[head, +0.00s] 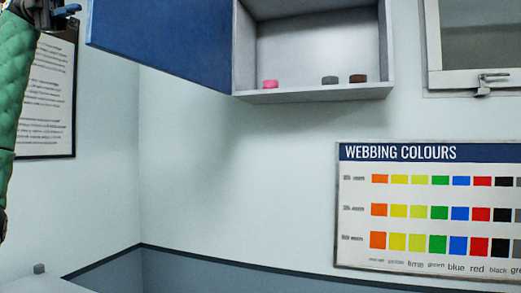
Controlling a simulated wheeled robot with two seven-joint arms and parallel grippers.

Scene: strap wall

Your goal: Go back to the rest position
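My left arm, in a green padded sleeve, rises along the left edge. Part of my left gripper (62,11) shows at the top left corner, cut off by the frame, with a small blue piece at its end. I cannot tell whether it is open or what the blue piece is. It appears in front of the notice on the left wall, left of the blue cabinet door. My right gripper is out of view.
The wall cabinet (310,95) is open, its blue door (170,45) swung left. Inside sit a pink roll (270,84), a grey roll (330,80) and a brown roll (358,78). A webbing colours chart (430,153) hangs right. A small grey object (39,268) sits at lower left.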

